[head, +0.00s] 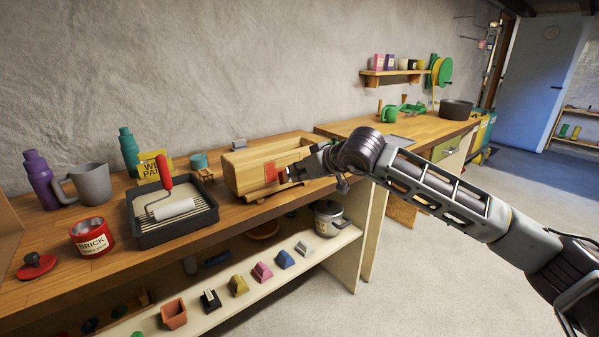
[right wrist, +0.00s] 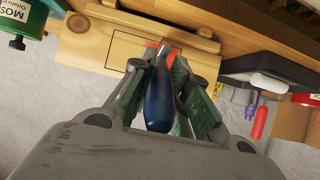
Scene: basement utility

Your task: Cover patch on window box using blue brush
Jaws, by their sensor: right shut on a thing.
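The wooden window box (head: 240,180) stands on the workbench near its front edge. A red-orange patch (head: 271,173) shows on its front face, partly hidden by my right gripper (head: 290,175). In the right wrist view the box (right wrist: 112,45) is at the top, and a bit of the patch (right wrist: 151,50) shows beyond the brush. My right gripper is shut on the blue brush (right wrist: 158,100), whose handle lies between the fingers. The brush tip is at the patch; I cannot tell whether it touches. My left gripper is not in view.
A dark paint tray (head: 150,235) with a red-handled roller (head: 172,208) stands left of the box. An open red tin labelled BRICK (head: 92,237), its lid (head: 36,265), a grey jug (head: 90,183) and bottles stand further left. A shelf below holds several coloured blocks.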

